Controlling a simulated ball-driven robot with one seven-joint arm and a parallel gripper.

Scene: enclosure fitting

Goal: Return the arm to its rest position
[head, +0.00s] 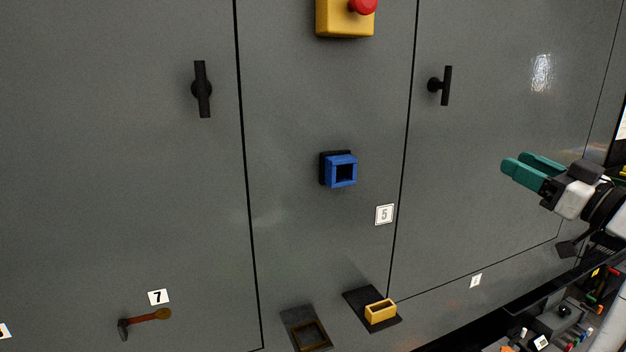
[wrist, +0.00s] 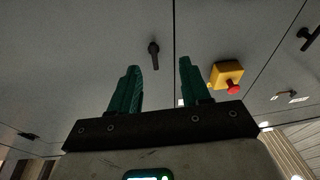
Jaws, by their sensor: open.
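My gripper (head: 532,172) is at the right of the head view, with two teal fingers pointing left. The fingers are apart, and nothing shows between them. It is held in front of the grey enclosure's right door (head: 490,150), and I cannot tell the exact gap to it. In the wrist view my gripper (wrist: 160,85) shows both teal fingers spread with empty space between them. Part of the arm behind the gripper is cut off by the right edge of the head view.
A blue square socket (head: 341,171) sits on the middle panel. A yellow box with a red button (head: 345,18) is above. Black handles (head: 201,89) (head: 445,86) stick out from the doors. A yellow block (head: 380,311), a dark frame (head: 306,332) and a hammer (head: 146,321) are below.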

